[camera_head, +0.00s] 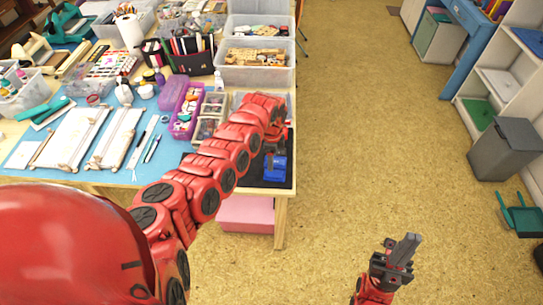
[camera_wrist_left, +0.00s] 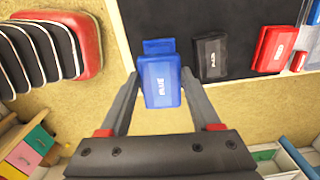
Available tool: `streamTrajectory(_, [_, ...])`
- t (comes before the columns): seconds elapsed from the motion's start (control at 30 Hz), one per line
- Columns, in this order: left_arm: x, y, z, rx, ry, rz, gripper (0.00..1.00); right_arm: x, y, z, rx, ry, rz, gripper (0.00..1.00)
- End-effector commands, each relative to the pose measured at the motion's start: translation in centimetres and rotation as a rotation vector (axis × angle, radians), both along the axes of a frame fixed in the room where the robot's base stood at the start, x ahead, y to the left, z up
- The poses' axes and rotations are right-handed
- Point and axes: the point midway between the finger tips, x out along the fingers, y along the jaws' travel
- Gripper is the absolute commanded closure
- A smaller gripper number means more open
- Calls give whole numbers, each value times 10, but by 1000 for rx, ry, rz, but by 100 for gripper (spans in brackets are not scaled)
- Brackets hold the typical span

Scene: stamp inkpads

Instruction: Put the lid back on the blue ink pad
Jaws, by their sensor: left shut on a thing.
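My left gripper (camera_wrist_left: 160,78) is shut on a blue lid (camera_wrist_left: 162,92) with a pale label, held between its two fingers in the left wrist view. Just beyond it a second blue piece, seemingly the blue ink pad (camera_wrist_left: 158,45), shows at the black mat's edge, partly hidden by the lid. I cannot tell whether the two touch. In the head view the left gripper (camera_head: 273,146) is over the table's right end, with blue (camera_head: 275,170) showing below it. My right gripper (camera_head: 400,255) is over bare floor, away from the table; its opening is unclear.
A black pad (camera_wrist_left: 210,58) and a red pad (camera_wrist_left: 273,48) are to the right on the black mat (camera_wrist_left: 190,20). Clear bins, a purple box (camera_head: 182,97) and craft supplies crowd the table. The floor to its right is open, with a grey bin (camera_head: 505,150) beyond.

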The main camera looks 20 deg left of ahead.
Motion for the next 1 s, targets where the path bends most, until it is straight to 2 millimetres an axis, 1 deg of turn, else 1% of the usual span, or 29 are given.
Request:
streamTrajectory(0.23, [1, 0, 1, -1, -1, 2, 88, 0, 0, 1, 0, 0, 0, 100])
streamTrajectory(0.37, [1, 1, 4, -2, -4, 1, 88, 0, 0, 6, 0, 0, 0, 100])
streamTrajectory(0.8, [0, 1, -40, -2, -2, 1, 88, 0, 0, -28, 0, 0, 0, 100])
streamTrajectory(1.0, [1, 1, -53, -2, -6, 1, 88, 0, 0, -39, 0, 0, 0, 100])
